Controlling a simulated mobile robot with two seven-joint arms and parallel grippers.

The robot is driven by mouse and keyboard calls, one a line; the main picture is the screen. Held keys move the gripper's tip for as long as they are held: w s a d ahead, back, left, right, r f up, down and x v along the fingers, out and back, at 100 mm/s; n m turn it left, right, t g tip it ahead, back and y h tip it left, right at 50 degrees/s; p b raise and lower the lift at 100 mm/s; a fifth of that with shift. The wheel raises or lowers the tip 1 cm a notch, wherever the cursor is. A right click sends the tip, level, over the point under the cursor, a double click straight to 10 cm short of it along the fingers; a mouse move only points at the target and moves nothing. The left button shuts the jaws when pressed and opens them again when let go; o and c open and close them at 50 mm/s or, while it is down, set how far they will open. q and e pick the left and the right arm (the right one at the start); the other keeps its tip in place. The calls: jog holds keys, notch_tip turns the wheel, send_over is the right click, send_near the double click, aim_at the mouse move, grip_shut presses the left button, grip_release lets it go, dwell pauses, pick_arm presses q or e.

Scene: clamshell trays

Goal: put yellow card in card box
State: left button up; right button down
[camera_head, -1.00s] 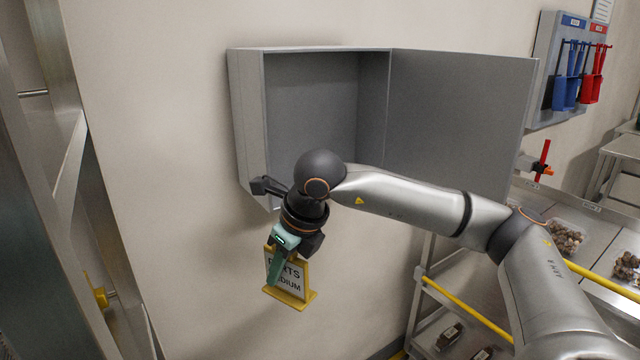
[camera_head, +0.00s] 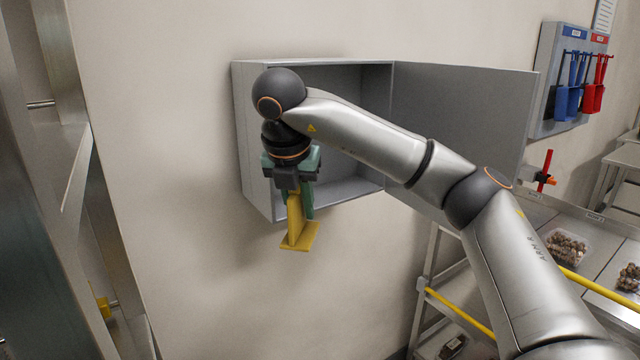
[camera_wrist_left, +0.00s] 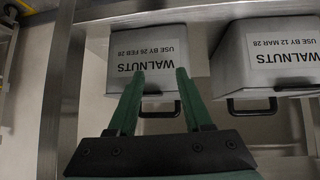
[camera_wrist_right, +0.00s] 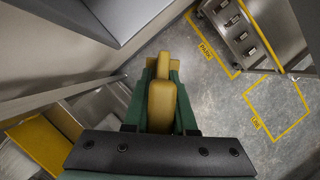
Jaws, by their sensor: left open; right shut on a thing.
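My arm hides part of the opening. My left gripper (camera_wrist_left: 155,105) is open and empty in the left wrist view, near grey walnut boxes (camera_wrist_left: 150,60).
A steel rack (camera_head: 60,180) stands at the left. At the right are a steel bench (camera_head: 535,215) with tubs of nuts (camera_head: 568,247) and a cart with a yellow handle (camera_head: 460,310). Blue and red tools (camera_head: 568,95) hang on a wall board.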

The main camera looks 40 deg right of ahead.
jog(key=shift+w+d+r+p, duration=0.1)
jog(key=shift+w+d+p, duration=0.45)
jog(key=shift+w+d, duration=1.25)
jog(key=shift+w+d+f+p, duration=0.1)
jog(key=shift+w+d+p, duration=0.45)
jog(key=shift+w+d, duration=1.2)
jog(key=shift+w+d+r+p, duration=0.1)
jog(key=shift+w+d+p, duration=0.45)
jog(key=shift+w+d, duration=1.2)
jog(key=shift+s+d+f, duration=0.3)
jog(key=shift+s+d, duration=0.25)
jog(key=shift+d, duration=0.05)
jog(key=shift+f, duration=0.15)
jog(key=c, duration=0.7)
grip_release()
jog(key=shift+f, duration=0.1)
jog(key=shift+c, duration=0.2)
